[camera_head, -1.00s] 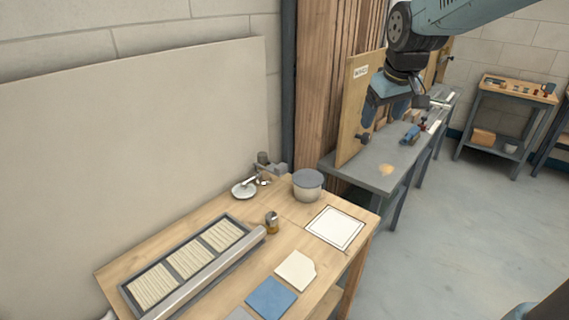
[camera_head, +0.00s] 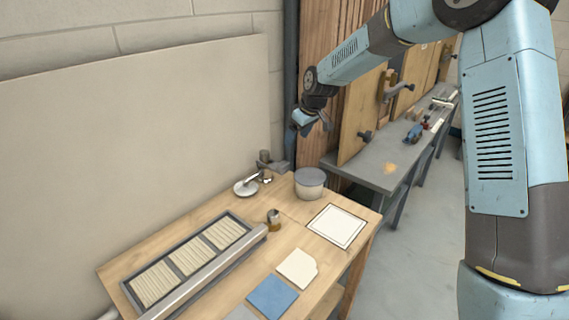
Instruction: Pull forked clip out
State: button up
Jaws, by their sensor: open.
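My gripper (camera_head: 304,124) is open and empty. It hangs in the air at the end of my raised arm, left of the upright wooden boards and above the back of the near table. I cannot make out a forked clip for certain in this view. A pale fitting (camera_head: 393,88) is fixed to an upright wooden panel (camera_head: 364,117) on the grey bench, to the right of my gripper. A dark knob (camera_head: 365,135) sticks out lower on that panel. My gripper is apart from both.
The near wooden table (camera_head: 203,222) bears a tile tray (camera_head: 231,219), a grey-lidded tub (camera_head: 310,177), a small round dish (camera_head: 246,188), flat tiles and a white framed sheet (camera_head: 338,227). The grey bench (camera_head: 379,177) holds a blue tool (camera_head: 414,133). Open floor lies right of the table.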

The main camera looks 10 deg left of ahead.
aim_at(284, 163)
jog(key=x, duration=1.4)
jog(key=shift+a+f, duration=0.25)
jog(key=shift+a, duration=0.05)
jog(key=shift+c, duration=0.4)
